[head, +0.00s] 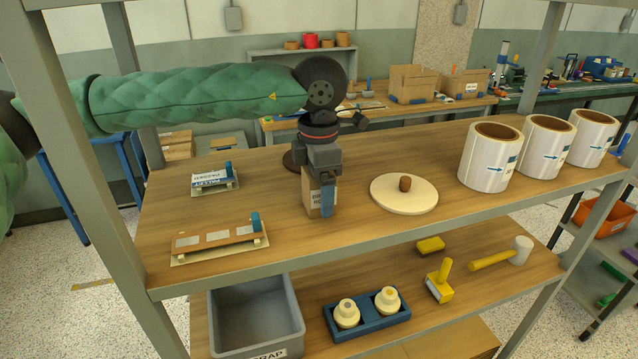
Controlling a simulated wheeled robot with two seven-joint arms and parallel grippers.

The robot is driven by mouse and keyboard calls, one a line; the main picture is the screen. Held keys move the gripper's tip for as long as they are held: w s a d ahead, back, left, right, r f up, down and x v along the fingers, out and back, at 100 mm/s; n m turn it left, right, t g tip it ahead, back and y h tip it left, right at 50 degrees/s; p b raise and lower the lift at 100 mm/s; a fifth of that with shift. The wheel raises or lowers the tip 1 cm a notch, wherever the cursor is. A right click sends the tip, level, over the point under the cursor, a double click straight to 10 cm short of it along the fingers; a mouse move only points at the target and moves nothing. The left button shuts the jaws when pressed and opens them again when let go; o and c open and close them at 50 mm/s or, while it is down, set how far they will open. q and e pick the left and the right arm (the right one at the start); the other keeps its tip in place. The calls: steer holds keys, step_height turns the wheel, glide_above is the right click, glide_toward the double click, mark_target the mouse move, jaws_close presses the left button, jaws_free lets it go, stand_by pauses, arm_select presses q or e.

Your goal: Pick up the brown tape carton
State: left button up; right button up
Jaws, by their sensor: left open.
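A small brown carton (311,203) with a printed label stands upright on the upper wooden shelf, near its middle. My left gripper (322,196) comes down from above, directly over the carton. One blue-tipped finger hangs in front of the carton's right side and covers part of it. The gripper is open. The other fingertip is hidden, and I cannot tell whether the fingers touch the carton. My right gripper does not show.
A round cream disc with a brown knob (404,194) lies right of the carton. Several white label rolls (490,158) stand farther right. Metal shelf posts frame both sides. A grey bin (255,318) stands on the lower shelf.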

arm_select(q)
steer(key=shift+f, duration=0.15)
steer(key=c, duration=1.1)
steer(key=shift+c, duration=0.2)
